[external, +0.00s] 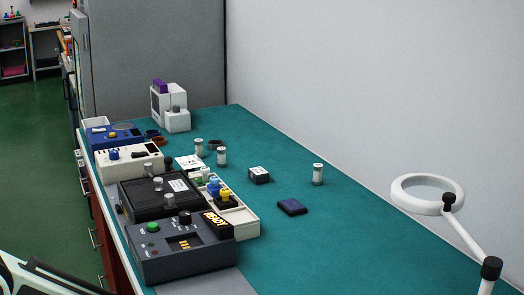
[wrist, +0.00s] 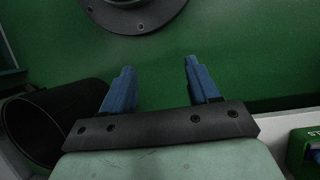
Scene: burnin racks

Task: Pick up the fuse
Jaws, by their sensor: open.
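Several small pale cylinders with metal-looking end caps stand upright on the teal bench top in the external view, and they look like fuses. One fuse-like cylinder (external: 318,174) stands alone at the right, near the wall. Two more, a nearer one (external: 222,157) and a farther one (external: 199,148), stand close together near the bench's middle. I cannot tell which is the task's fuse. My gripper (wrist: 157,85) shows in the wrist view with its two blue fingers apart and nothing between them. It points at a green surface, and no fuse shows there.
Instrument boxes, including a grey one with a READY sign (external: 181,250), line the left edge. A ring lamp (external: 428,194) stands front right. Bare bench lies between.

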